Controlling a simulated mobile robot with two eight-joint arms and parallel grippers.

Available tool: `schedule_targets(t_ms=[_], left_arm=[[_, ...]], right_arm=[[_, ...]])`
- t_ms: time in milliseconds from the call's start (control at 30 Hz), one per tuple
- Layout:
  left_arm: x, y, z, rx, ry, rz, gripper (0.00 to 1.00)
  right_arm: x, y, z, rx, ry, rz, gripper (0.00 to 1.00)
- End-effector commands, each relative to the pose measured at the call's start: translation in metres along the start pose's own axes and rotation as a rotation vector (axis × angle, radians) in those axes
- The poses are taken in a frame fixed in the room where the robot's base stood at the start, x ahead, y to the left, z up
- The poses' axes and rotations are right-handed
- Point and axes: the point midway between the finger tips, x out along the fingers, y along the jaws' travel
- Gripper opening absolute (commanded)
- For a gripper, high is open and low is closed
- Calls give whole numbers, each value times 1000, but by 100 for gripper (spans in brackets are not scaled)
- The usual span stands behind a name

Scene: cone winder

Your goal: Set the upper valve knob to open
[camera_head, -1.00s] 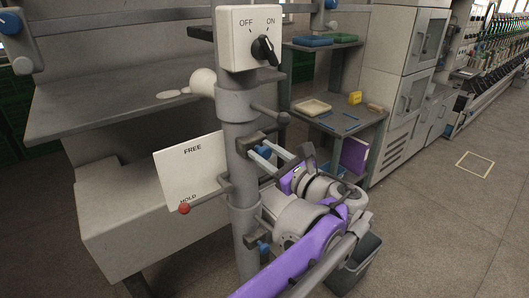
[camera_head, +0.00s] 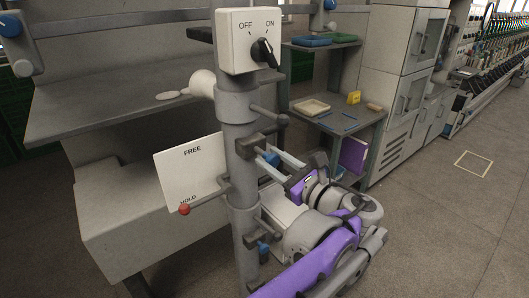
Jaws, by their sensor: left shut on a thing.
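The upper valve knob (camera_head: 271,159) is blue and sits on a dark valve body (camera_head: 247,147) on the right side of the grey post. My left gripper (camera_head: 275,160) reaches it from the right; its pale fingers are shut around the knob. The fingers partly cover the knob, so its exact setting cannot be read. A lower blue valve knob (camera_head: 263,248) sits further down the post, partly hidden by my purple left arm. My right gripper is not in view.
The grey post (camera_head: 237,108) carries an OFF/ON switch box (camera_head: 249,40) on top. A FREE/HOLD plate (camera_head: 190,172) with a red-tipped lever (camera_head: 184,209) is on the left. A shelf (camera_head: 352,125) with small items and grey cabinets (camera_head: 400,75) stand behind. The right floor is clear.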

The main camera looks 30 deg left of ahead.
Motion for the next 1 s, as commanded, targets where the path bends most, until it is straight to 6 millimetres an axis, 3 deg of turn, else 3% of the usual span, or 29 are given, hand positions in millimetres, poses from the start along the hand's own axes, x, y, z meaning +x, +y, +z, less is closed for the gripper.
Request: schedule_targets(t_ms=[100, 367, 400, 567, 867, 1000], left_arm=[[-12, 0, 1, 0, 2, -3, 0], [-14, 0, 0, 0, 3, -1, 0], [-14, 0, -1, 0, 3, -1, 44], [-13, 0, 0, 0, 2, -1, 71], [-14, 0, 0, 0, 1, -1, 71], [-28, -1, 0, 0, 3, -4, 71]], right_arm=[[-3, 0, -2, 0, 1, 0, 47], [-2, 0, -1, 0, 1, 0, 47], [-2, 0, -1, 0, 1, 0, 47], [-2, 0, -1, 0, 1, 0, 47], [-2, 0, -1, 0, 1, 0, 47], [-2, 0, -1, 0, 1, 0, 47]])
